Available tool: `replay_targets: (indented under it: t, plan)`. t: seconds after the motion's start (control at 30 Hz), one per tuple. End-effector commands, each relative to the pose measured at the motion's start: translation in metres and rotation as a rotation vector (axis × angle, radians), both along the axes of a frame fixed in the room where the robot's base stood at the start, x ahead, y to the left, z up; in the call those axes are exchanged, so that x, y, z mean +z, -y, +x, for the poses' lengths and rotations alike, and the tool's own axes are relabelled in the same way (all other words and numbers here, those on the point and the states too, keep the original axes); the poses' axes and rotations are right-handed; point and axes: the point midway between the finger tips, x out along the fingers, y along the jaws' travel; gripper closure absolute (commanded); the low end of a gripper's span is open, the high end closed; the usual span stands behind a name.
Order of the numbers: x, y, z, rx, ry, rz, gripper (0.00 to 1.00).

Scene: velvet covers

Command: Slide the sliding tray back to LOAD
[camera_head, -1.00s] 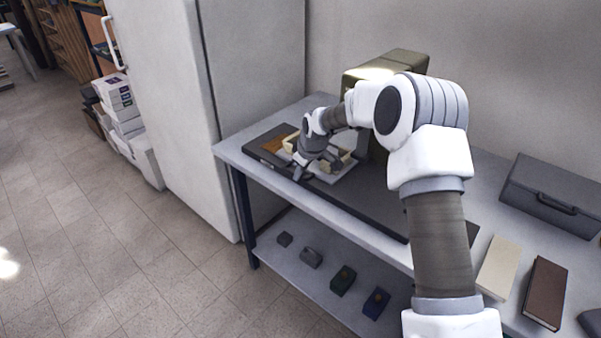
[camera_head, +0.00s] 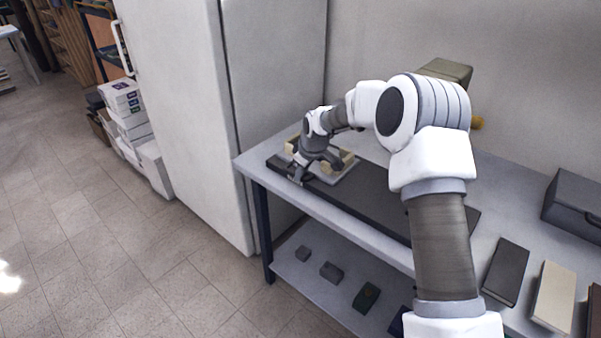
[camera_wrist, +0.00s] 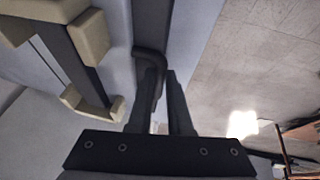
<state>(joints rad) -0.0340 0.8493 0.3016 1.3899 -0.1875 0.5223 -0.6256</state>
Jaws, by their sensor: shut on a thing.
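The sliding tray (camera_head: 349,176) is a light grey plate with cream corner blocks (camera_head: 347,160). It sits at the left end of a long dark base (camera_head: 375,203) on the bench. My gripper (camera_head: 299,176) is at the tray's front edge. In the wrist view, my gripper (camera_wrist: 166,75) is shut on the tray's dark bent handle (camera_wrist: 149,55), with the cream blocks (camera_wrist: 90,37) to the left. My wrist hides part of the tray in the head view. I cannot read any LOAD mark.
An olive box-shaped machine (camera_head: 445,70) stands behind my arm. A white cabinet (camera_head: 190,110) borders the bench's left end. Books (camera_head: 506,271) and a grey case (camera_head: 575,205) lie to the right. Small blocks (camera_head: 332,271) sit on the lower shelf.

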Motion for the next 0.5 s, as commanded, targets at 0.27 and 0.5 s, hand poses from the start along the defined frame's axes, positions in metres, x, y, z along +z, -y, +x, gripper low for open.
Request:
replay_targets:
  t: [0.27,0.5]
  plan:
    - [0.0024,-0.0034,0.0024,0.002,0.01,0.006,1.0]
    - [0.0025,-0.0041,0.0024,0.002,0.011,0.007,0.65]
